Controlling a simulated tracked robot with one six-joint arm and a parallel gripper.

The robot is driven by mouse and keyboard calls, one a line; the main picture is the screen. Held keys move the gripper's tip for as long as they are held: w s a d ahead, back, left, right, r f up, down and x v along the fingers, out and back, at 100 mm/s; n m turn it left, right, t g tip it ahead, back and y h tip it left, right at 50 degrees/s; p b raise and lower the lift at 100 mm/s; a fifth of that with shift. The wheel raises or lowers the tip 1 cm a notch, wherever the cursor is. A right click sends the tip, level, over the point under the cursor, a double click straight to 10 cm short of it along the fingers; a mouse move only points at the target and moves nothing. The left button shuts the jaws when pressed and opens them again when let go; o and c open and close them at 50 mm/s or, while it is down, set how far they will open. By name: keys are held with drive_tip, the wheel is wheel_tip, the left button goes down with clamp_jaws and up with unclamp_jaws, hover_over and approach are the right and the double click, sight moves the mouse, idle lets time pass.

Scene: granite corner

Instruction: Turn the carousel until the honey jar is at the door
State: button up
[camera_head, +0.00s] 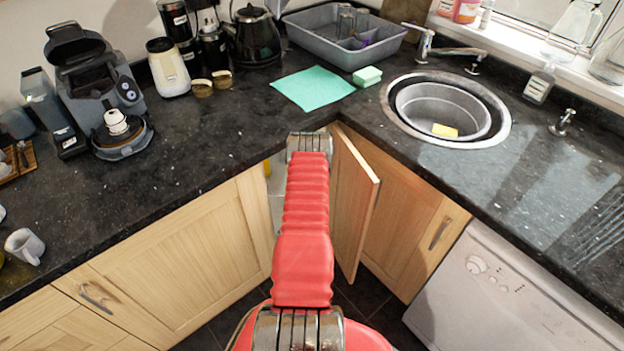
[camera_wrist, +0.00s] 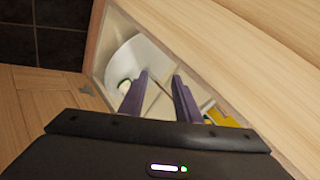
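The corner cupboard's door (camera_head: 352,200) stands open below the granite counter. In the wrist view, pale curved surfaces that look like the carousel (camera_wrist: 125,55) show inside the opening. A sliver of yellow (camera_head: 267,168) also shows in the cupboard in the head view. My gripper (camera_wrist: 161,76) points into the opening with its two purple fingers apart and nothing visibly between them. My arm hides much of the carousel.
The granite counter (camera_head: 215,135) overhangs the opening. A coffee machine (camera_head: 95,85) stands at left. A green cloth (camera_head: 312,88) lies at the corner. Cupboard fronts (camera_head: 180,265) flank the opening.

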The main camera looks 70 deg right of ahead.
drive_tip(key=w+a+r+n+g+y, duration=0.25)
drive_tip(key=a+r+n, duration=0.25)
drive_tip(key=a+r, duration=0.7)
drive_tip(key=w+a+r+n+g+y, duration=0.1)
drive_tip(key=w+a+r+n+g, duration=0.3)
drive_tip(key=r, duration=1.4)
drive_tip(key=w+a+r+n+y, duration=0.2)
drive_tip(key=a+r+n, duration=0.4)
drive_tip(key=a+r, duration=0.65)
drive_tip(key=s+a+r+n+t, duration=0.2)
drive_tip(key=s+a+r+n, duration=0.1)
drive_tip(key=a+r, duration=0.5)
drive_tip(key=s+a+r+n+t+y, duration=0.1)
drive_tip(key=s+a+r+n+t, duration=0.1)
drive_tip(key=a+r, duration=0.6)
wheel_tip(320, 180, up, 4)
drive_tip(key=shift+s+a+n, duration=0.3)
drive_tip(key=shift+s+n, duration=0.1)
drive_tip(key=shift+s, duration=0.4)
drive_tip(key=shift+y, duration=0.25)
